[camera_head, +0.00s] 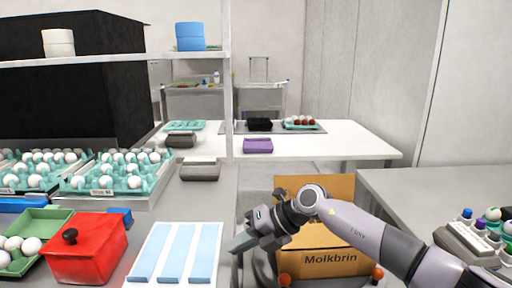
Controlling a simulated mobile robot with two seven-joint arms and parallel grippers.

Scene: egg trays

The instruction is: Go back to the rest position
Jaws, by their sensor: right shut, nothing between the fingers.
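My right arm reaches in from the lower right. My right gripper (241,243) points left, in front of a brown cardboard box (317,262) marked "Molkbrin", and is shut with nothing in it. It hangs over the gap just right of the left counter's edge. My left gripper is not in view. On the left counter, teal egg trays (112,179) hold several white eggs. A green carton (42,232) with white eggs sits at the lower left.
A red lidded pot (86,248) and a white board with blue strips (177,256) lie on the left counter. A grey counter (405,190) flanks my arm on the right. A shelf post (226,90) rises in the middle. A white table (330,143) stands behind.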

